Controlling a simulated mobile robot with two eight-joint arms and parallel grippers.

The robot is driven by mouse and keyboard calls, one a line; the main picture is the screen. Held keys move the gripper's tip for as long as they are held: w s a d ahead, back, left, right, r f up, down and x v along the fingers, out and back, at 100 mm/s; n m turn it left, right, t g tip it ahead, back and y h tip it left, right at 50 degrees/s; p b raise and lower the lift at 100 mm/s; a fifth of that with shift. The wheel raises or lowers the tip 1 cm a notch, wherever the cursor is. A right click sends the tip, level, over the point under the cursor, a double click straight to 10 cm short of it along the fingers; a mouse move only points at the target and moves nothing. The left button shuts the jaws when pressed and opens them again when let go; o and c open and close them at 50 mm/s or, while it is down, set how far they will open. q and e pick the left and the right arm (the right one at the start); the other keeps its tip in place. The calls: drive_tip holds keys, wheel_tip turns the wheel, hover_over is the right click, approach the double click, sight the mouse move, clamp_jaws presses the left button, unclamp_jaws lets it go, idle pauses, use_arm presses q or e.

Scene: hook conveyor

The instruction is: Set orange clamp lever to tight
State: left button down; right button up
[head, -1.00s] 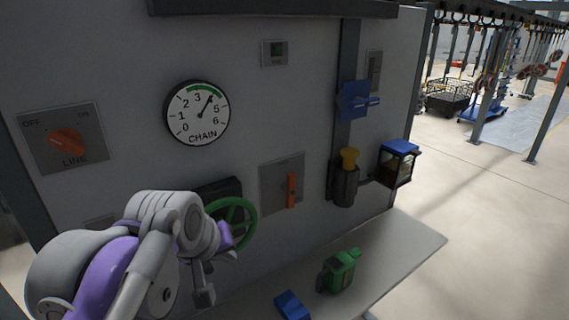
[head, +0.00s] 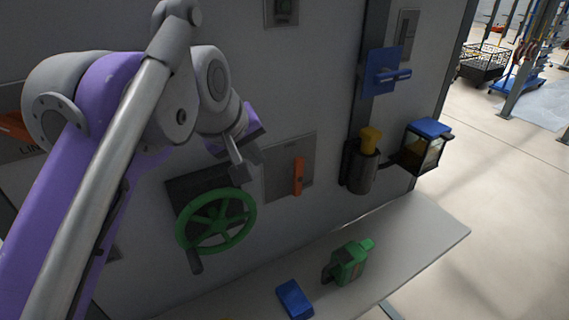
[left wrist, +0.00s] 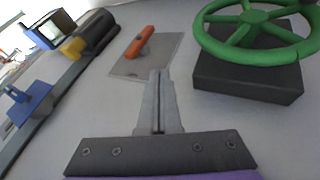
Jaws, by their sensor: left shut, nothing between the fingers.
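The orange clamp lever (head: 298,176) sits on a grey plate (head: 275,172) on the panel, pointing roughly straight down in the head view. It also shows in the left wrist view (left wrist: 139,42), beyond my fingertips. My left gripper (head: 245,168) is shut and empty, just left of the plate in the head view. In the left wrist view its fingertips (left wrist: 159,74) point toward the plate's lower edge, apart from the lever. Any marks on the plate are too small to read. My right gripper is not in view.
A green handwheel (head: 216,220) stands out from the panel just below my left gripper. A dark holder with a yellow-topped item (head: 370,141) and a blue bracket (head: 382,73) are to the right. A shelf (head: 420,232) below holds a green device (head: 348,263) and a blue block (head: 294,299).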

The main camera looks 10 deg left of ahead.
use_arm(q)
approach(298, 177)
drive_tip(key=w+a+f, duration=0.2)
drive_tip(key=a+f, duration=0.2)
drive_tip(key=w+d, duration=0.2)
drive_tip(key=d, duration=0.1)
drive_tip(key=shift+r, duration=0.1)
drive_tip(key=shift+a, duration=0.1)
